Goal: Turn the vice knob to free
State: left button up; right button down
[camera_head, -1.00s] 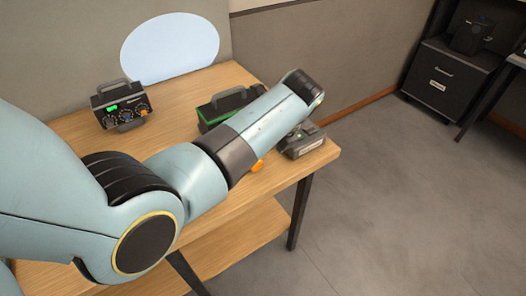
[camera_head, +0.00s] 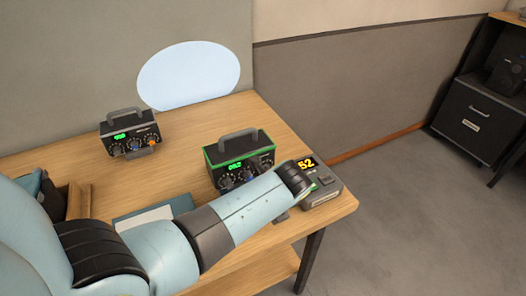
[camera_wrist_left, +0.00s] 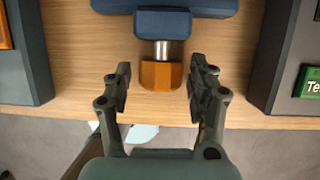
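The orange vice knob (camera_wrist_left: 160,75) shows in the left wrist view, on a short silver shaft below the blue vice body (camera_wrist_left: 164,22). My left gripper (camera_wrist_left: 160,84) is open, with one dark finger on each side of the knob. Gaps show between the fingers and the knob, so it does not appear gripped. In the head view my left arm reaches in from the left over the table's front. It hides the knob and most of the vice there, and my left gripper is not clearly visible. My right gripper is in neither view.
A green-edged box (camera_head: 238,153) and a grey unit reading 52 (camera_head: 320,190) stand close by the arm's end. Another black box (camera_head: 129,133) stands farther back. Dark housings flank the vice in the wrist view. The wooden table (camera_head: 185,127) is partly clear.

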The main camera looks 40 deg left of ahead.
pick_arm(q)
jog(key=shift+c, duration=2.2)
jog(key=c, duration=0.5)
jog(key=shift+a+t, duration=0.1)
jog(key=shift+t, duration=0.2)
jog(key=shift+s+t+h, duration=0.15)
jog(key=shift+t+h, duration=0.25)
jog(key=shift+t, duration=0.3)
jog(key=shift+n, duration=0.3)
jog(key=shift+t, duration=0.3)
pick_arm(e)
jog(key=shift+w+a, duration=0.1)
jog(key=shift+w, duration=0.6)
